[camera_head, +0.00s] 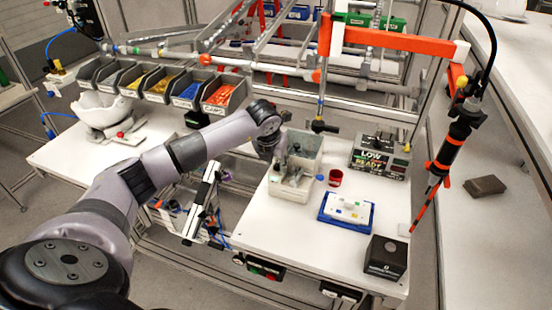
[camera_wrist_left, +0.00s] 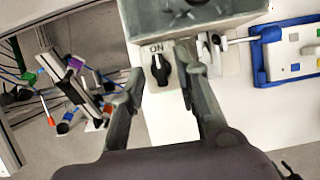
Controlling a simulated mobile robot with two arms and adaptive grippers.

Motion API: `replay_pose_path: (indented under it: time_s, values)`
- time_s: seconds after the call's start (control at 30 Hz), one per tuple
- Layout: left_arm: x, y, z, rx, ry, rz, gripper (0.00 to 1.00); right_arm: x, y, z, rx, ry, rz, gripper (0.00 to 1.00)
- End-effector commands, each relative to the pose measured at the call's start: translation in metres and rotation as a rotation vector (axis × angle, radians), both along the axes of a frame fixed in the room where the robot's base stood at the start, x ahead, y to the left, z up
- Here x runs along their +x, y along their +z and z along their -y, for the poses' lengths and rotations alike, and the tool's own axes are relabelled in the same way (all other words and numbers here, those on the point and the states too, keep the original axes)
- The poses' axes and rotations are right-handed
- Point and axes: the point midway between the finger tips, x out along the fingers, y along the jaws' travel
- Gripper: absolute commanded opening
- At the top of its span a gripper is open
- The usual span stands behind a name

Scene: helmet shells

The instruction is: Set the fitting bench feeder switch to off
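The feeder switch (camera_wrist_left: 160,68) is a black knob with a white pointer mark on a white surface, with the word ON printed just above it. The white mark points up toward ON. My left gripper (camera_wrist_left: 158,82) is open, with one finger on each side of the knob; I cannot tell if either finger touches it. My right gripper is not in view.
A red cup (camera_head: 335,178), a blue tray (camera_head: 346,220) with a white block, a black box (camera_head: 386,257) and a LOW/READY display (camera_head: 380,157) stand on the bench. A black-and-orange tool (camera_head: 455,140) hangs at the right. Parts bins (camera_head: 220,97) line the back.

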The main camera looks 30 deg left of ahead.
Motion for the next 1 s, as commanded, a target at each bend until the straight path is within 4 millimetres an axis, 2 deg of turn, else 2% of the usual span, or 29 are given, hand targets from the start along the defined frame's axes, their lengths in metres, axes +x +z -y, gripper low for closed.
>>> replay_pose_path:
  time_s: [0.27, 0.7, 1.0]
  values:
    - [0.0003, -0.0013, -0.0001, 0.0, -0.001, 0.0, 0.28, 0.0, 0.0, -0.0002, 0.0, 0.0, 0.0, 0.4]
    - [0.0003, -0.0007, -0.0002, 0.0, 0.0, 0.0, 0.0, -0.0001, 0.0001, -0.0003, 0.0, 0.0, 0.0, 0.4]
    - [0.0002, -0.0006, -0.0002, 0.0, 0.0, 0.0, 0.0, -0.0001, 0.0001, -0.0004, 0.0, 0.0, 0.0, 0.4]
